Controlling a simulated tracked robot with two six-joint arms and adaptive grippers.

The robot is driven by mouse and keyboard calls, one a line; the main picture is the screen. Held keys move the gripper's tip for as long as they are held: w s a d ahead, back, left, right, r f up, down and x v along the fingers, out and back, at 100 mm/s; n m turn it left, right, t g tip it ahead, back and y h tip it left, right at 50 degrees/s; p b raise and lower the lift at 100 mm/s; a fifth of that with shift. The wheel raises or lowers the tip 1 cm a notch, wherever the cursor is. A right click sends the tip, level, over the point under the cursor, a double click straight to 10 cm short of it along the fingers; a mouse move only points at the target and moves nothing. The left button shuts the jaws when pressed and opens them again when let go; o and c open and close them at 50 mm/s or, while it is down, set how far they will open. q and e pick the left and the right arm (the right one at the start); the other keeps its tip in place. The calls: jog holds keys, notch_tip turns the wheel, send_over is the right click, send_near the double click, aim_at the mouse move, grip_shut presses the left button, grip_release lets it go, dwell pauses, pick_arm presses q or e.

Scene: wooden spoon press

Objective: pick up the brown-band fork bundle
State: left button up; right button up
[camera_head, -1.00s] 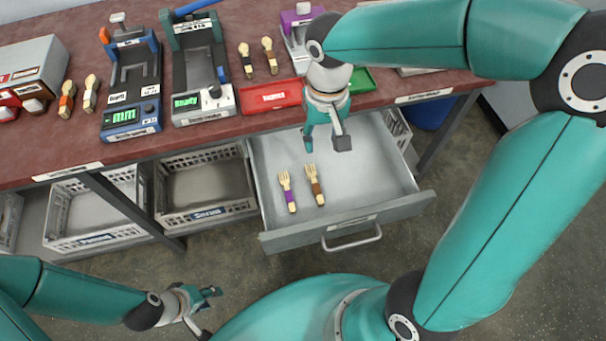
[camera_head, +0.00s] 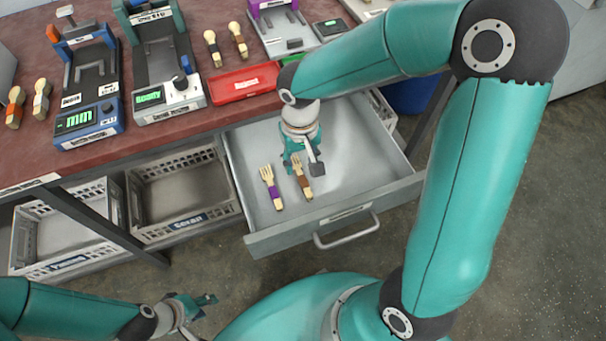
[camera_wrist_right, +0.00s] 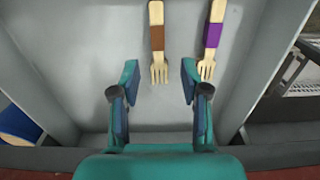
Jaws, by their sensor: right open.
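The brown-band fork bundle (camera_head: 302,180) lies in the open drawer (camera_head: 345,170), right of the purple-band fork bundle (camera_head: 272,188). In the right wrist view the brown-band fork bundle (camera_wrist_right: 158,45) has its tines reaching toward the space between my fingers. The purple-band fork bundle (camera_wrist_right: 211,38) lies to its right there. My right gripper (camera_head: 304,168) is open and empty over the drawer, close to the brown-band bundle's tine end. It also shows in the right wrist view (camera_wrist_right: 160,85). My left gripper (camera_head: 207,301) is low at the left, off the bench; its jaw opening is too small to judge.
The drawer walls surround my right gripper. On the bench stand a blue device (camera_head: 90,120), a grey-green device (camera_head: 165,60), a red tray (camera_head: 243,84) and several more bundles (camera_head: 214,48). White crates (camera_head: 185,195) sit under the bench.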

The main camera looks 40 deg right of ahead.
aim_at(302, 178)
jog(key=shift+s+f+b, duration=0.15)
jog(key=shift+f+b, duration=0.2)
jog(key=shift+f, duration=1.4)
jog(key=shift+s+f+b, duration=0.15)
jog(key=shift+f+b, duration=0.15)
jog(key=shift+f, duration=1.45)
grip_shut()
